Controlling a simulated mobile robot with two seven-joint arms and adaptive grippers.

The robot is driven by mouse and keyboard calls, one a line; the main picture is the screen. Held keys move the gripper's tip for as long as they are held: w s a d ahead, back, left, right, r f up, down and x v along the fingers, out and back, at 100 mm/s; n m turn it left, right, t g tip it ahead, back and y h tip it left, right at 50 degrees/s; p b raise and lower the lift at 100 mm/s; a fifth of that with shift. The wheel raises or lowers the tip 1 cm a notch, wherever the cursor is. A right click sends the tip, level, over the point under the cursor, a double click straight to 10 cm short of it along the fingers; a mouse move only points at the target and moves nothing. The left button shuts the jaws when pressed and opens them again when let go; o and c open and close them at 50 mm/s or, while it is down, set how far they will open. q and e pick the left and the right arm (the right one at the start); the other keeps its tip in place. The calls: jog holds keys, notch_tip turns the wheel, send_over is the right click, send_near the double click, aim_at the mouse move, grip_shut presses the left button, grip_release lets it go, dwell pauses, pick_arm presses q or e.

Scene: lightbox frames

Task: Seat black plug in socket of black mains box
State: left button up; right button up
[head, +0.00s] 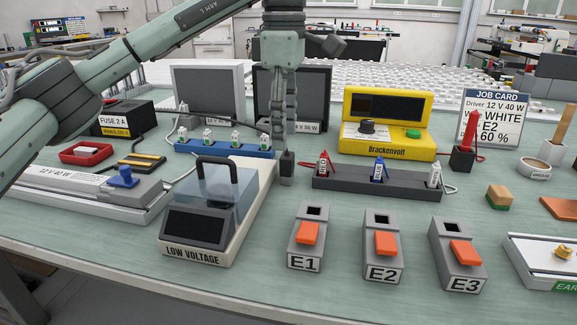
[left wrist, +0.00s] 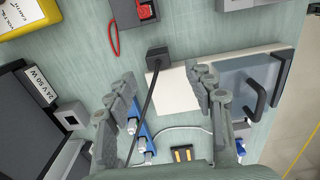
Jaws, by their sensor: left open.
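The black mains box (head: 137,117) stands at the back left in the head view, with fuse and mains labels on its front. I cannot make out its socket. In the left wrist view the black plug (left wrist: 157,58) lies by the end of a white base, its dark cable running down between my fingers. My right gripper is not in view.
The low-voltage box (head: 190,254) with a clear lid stands left of my gripper. A blue rack (head: 228,151) and a dark rack of coloured leads (head: 338,186) flank it. A yellow tester (head: 387,148) is behind.

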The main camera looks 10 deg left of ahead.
aim_at(287, 152)
pick_arm(q)
jog(key=f, duration=0.5)
jog(key=shift+d, duration=0.2)
grip_shut()
jog(key=shift+r, duration=0.1)
